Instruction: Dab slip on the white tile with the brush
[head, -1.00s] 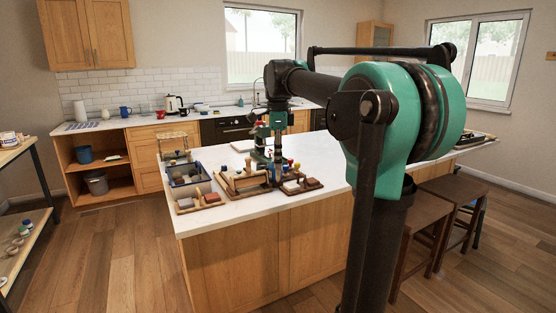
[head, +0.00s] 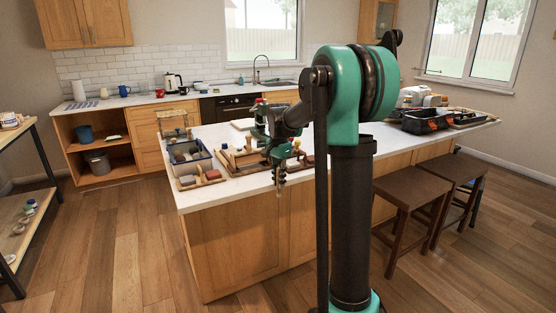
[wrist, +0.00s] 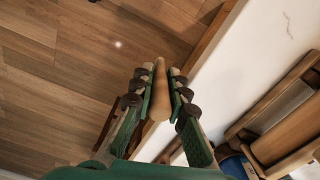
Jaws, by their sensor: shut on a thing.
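My gripper (head: 279,180) hangs at the island's front edge in the head view. In the wrist view my gripper (wrist: 160,92) is shut on a pale, tapered wooden handle (wrist: 158,92). It looks like the brush's handle; bristles cannot be made out. A wooden tray (head: 307,163) shows just right of and behind my gripper, mostly covered by it. I cannot clearly make out the white tile now; my gripper and wrist cover that part of the counter. The slip cannot be told apart among the small items.
A wooden rack (head: 229,164) stands left of my gripper. A dark blue bin (head: 201,165) and a small tray with pale and red blocks (head: 186,186) are further left. A black toolbox (head: 425,121) is at the far right. White countertop (head: 385,137) is bare in between.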

